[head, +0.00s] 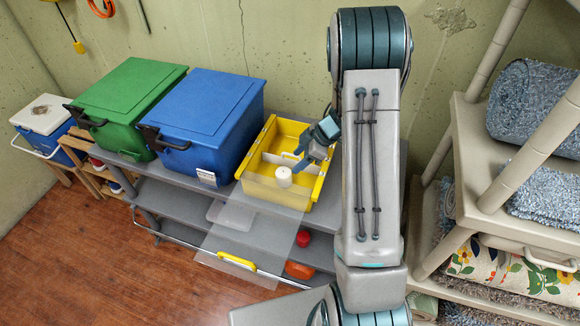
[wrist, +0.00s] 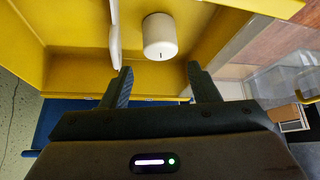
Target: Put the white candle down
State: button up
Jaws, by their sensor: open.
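The white candle (head: 284,177) is a short cylinder standing inside the yellow box (head: 252,194), in the front compartment near its clear front side. In the wrist view the candle (wrist: 160,37) shows its wick and lies just beyond my fingertips, apart from them. My gripper (head: 306,149) is over the box, behind and to the right of the candle. In the wrist view my gripper (wrist: 160,80) has its two dark fingers spread with nothing between them.
A blue bin (head: 215,95) and a green bin (head: 128,92) stand left of the box on the grey shelf unit (head: 178,188). A clear panel with a yellow handle (head: 237,262) hangs open at the front. A beige rack (head: 470,135) with rolled rugs stands at right.

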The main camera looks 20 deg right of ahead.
jog(key=w+d+r+m+t+h, duration=0.1)
jog(key=w+r+t+h, duration=0.15)
jog(key=r, duration=0.45)
jog(key=w+d+r+m+t+h, duration=0.1)
jog(key=w+r+m+t, duration=0.1)
jog(key=w+r+t, duration=0.3)
jog(key=s+d+r+m+h, duration=0.4)
jog(key=s+r+m, duration=0.15)
jog(key=r, duration=0.55)
jog(key=s+a+m+g, duration=0.2)
jog(key=s+a, duration=0.3)
jog(key=s, duration=0.8)
jog(key=s+a+f+m+g+y, duration=0.1)
jog(key=s+a+m+g, duration=0.2)
jog(key=s, duration=1)
jog(key=shift+s+a+g, duration=0.4)
jog(key=shift+a+g, duration=0.35)
jog(key=shift+a, duration=0.35)
